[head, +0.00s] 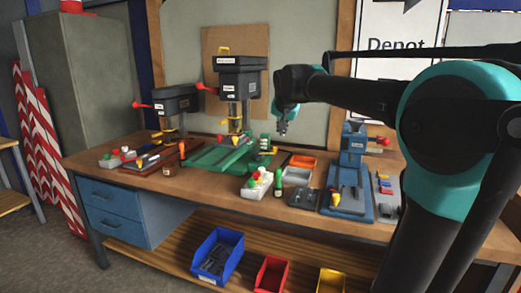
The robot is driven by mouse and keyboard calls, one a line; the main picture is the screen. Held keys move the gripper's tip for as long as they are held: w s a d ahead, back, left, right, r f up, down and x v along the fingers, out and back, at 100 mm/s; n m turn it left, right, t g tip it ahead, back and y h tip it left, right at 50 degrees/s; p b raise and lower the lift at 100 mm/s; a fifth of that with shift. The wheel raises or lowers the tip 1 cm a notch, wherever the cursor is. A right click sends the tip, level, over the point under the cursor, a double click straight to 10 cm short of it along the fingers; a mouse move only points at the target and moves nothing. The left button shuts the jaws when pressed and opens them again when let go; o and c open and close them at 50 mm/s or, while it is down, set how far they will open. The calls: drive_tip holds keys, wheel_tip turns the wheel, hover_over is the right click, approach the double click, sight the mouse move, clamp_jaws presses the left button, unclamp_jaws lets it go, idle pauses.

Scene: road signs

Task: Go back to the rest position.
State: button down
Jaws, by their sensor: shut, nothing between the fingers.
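My gripper (282,127) hangs in the air at the end of my teal and black arm, over the back part of the workbench (215,207). It is small in the head view, with its fingers pointing down, shut and empty. It is to the right of the large drill press (240,85) and to the left of the blue press (353,160). It appears apart from the things on the bench.
A blue bin (218,255), red bin (271,274) and yellow bin (331,283) stand on the lower shelf. Striped boards (45,150) lean by a cabinet (92,80).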

drive_tip(key=s+d+f+n+g, duration=0.1)
drive_tip(key=s+d+f, duration=0.2)
drive_tip(key=s+f, duration=0.7)
drive_tip(key=s+d+f+n+g, duration=0.1)
drive_tip(key=s+d+f, duration=0.3)
drive_tip(key=s+f, duration=0.7)
drive_tip(key=s+d+f+n+g, duration=0.1)
drive_tip(key=s+d+f, duration=0.3)
drive_tip(key=s+f, duration=0.7)
wheel_tip(320, 180, down, 4)
drive_tip(key=shift+d+f+n+g, duration=0.2)
drive_tip(key=shift+n+g, duration=0.2)
drive_tip(key=shift+n, duration=0.3)
drive_tip(key=shift+s, duration=0.1)
